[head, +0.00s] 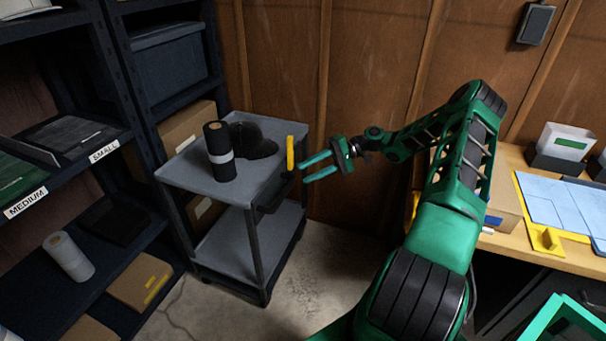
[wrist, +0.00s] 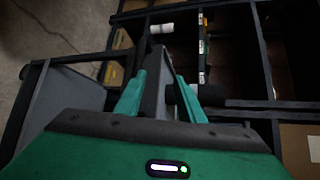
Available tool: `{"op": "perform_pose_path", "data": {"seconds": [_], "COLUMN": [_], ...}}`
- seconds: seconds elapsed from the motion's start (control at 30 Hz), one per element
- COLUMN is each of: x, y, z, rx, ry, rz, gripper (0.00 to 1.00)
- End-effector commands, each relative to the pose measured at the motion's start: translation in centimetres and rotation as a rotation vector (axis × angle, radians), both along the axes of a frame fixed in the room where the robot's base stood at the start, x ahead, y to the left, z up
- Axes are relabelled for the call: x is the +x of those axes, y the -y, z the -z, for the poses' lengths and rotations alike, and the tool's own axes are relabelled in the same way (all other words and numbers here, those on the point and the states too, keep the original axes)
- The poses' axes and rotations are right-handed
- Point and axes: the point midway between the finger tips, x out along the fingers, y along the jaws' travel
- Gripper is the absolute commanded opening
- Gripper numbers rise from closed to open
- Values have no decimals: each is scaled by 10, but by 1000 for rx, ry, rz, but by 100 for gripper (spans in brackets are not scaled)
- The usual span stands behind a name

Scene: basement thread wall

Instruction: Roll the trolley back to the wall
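The trolley (head: 185,172) is a grey two-tier cart with dark legs and casters. It stands upright between the dark shelving and the wooden wall; whether it touches either cannot be told. A black roll with a pale band (head: 221,152) and a dark rounded object (head: 254,141) are on its top. An upright yellow piece (head: 290,154) shows at its right end. My gripper (head: 302,171) is just right of that end, with its two teal fingers apart. In the wrist view my gripper (wrist: 158,95) straddles a dark grey strip; whether it touches this is unclear. A grey surface, probably the trolley (wrist: 68,103), is at left.
Dark shelving (head: 122,75) with bins, boxes and a pale roll (head: 68,256) lies left of the trolley. A wooden wall (head: 345,60) is behind. A workbench (head: 515,243) with blue sheets stands at right.

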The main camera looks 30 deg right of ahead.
Motion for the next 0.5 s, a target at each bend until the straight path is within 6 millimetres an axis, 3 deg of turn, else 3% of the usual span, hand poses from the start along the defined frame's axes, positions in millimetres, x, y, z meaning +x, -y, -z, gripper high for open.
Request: {"op": "perform_pose_path", "data": {"seconds": [0.5], "x": [-2], "y": [11], "z": [-2], "rx": [0], "ry": [1], "rz": [1], "gripper": [36]}}
